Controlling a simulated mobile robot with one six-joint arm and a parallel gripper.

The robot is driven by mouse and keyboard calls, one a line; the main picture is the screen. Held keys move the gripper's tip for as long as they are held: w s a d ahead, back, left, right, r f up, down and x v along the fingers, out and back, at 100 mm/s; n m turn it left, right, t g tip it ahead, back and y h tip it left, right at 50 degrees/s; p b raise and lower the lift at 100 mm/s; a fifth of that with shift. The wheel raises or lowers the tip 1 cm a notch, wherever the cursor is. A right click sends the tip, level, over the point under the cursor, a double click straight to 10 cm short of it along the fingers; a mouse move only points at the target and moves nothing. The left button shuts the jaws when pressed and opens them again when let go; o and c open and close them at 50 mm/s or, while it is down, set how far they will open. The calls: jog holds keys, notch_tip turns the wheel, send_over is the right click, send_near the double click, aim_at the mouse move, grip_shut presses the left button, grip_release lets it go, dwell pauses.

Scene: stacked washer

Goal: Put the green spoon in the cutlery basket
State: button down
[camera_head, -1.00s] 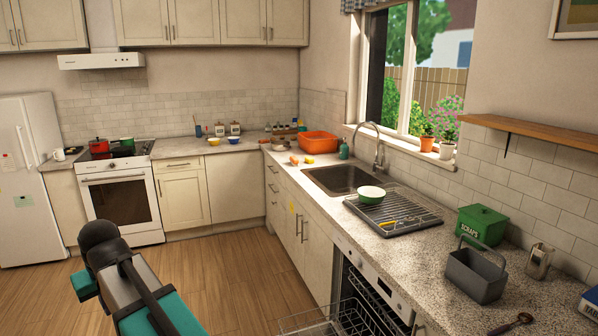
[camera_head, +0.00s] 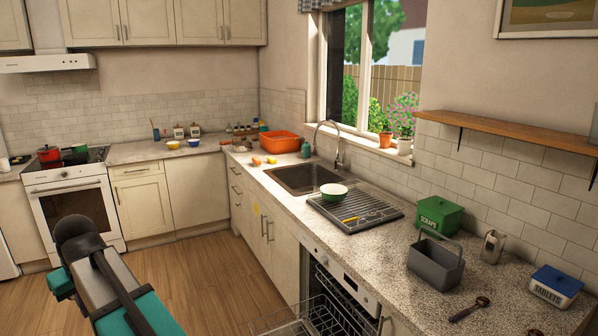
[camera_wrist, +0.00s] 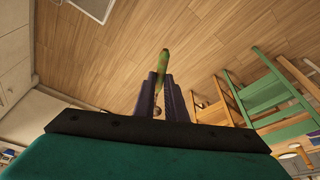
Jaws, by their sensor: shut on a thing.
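The green spoon (camera_wrist: 163,66) shows in the wrist view between the two dark fingers of my gripper (camera_wrist: 161,88). The gripper is shut on it, and its green part points away from the wrist. Part of the spoon is hidden between the fingers. The cutlery basket (camera_head: 434,268) is a grey, open box with an arched handle. It stands upright on the speckled counter at the right in the head view. My arm is at the lower left of the head view, well away from the basket; the fingers and spoon cannot be made out there.
The green scraps box (camera_head: 440,215), a metal canister (camera_head: 493,247), a tablets box (camera_head: 555,285) and a dark spoon (camera_head: 469,310) lie around the basket. A drying rack (camera_head: 375,213) with a bowl (camera_head: 333,190) is left of it. The open dishwasher (camera_head: 335,304) is below the counter.

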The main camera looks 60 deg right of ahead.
jog(key=s+d+r+n+g+p, duration=0.1)
jog(key=d+r+g+p, duration=0.1)
jog(key=d, duration=1.1)
jog(key=s+d+r+n+g+p, duration=0.1)
jog(key=s+d+r+g, duration=0.1)
jog(key=d, duration=1.1)
jog(key=s+d+r+n+g+h+p, duration=0.1)
jog(key=s+d+r+n+g+p, duration=0.1)
jog(key=s+d, duration=0.65)
jog(key=s+d+r+n+g+h+p, duration=0.1)
jog(key=s+d+r+g, duration=0.15)
jog(key=d, duration=1.15)
jog(key=s+d+r+n+g+h+p, duration=0.1)
jog(key=s+d+r+n+h+p, duration=0.15)
jog(key=s+d, duration=0.75)
jog(key=s+d+r+n+g+h+p, duration=0.1)
jog(key=s+d+r+g+h, duration=0.15)
jog(key=s+d, duration=0.8)
jog(key=s+d+r+p, duration=0.1)
jog(key=s+d+r, duration=0.1)
jog(key=s, duration=0.6)
jog(key=s+d+r+g+h+p, duration=0.1)
jog(key=s+d+r, duration=0.1)
jog(key=s, duration=0.6)
jog(key=s+d+r+h+p, duration=0.1)
jog(key=s+d, duration=0.3)
jog(key=s, duration=0.4)
jog(key=shift+d+r, duration=0.15)
jog(key=shift+r, duration=0.35)
jog(key=shift+f, duration=0.25)
